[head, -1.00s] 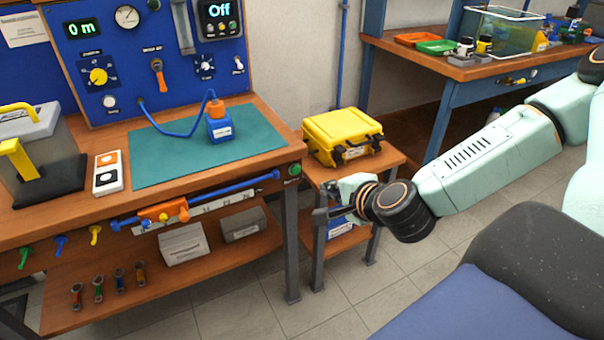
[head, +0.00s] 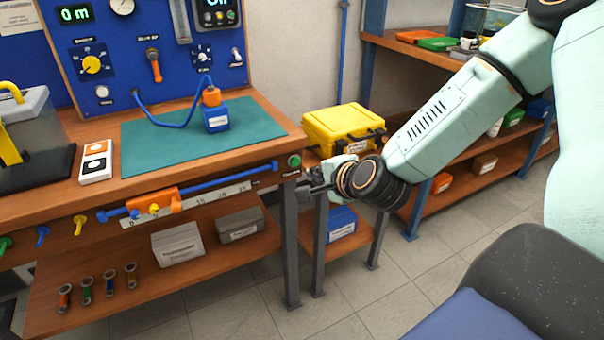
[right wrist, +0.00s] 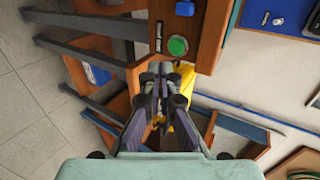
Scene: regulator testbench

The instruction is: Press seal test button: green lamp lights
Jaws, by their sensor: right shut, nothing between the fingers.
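A round green button (head: 294,161) sits on the front edge of the workbench (head: 265,105), at its right corner. It also shows in the right wrist view (right wrist: 177,45), just beyond the fingertips. I cannot tell whether it is lit, and I make out no separate green lamp. My right gripper (head: 306,187) is just below and to the right of the button, beside the bench corner. In the right wrist view its fingers (right wrist: 162,72) are together and empty, pointing toward the bench edge. Contact with the button is not visible. My left gripper is not in view.
A yellow case (head: 343,128) stands on a small side table behind my right gripper. A blue rail with an orange slider (head: 155,202) runs along the bench front.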

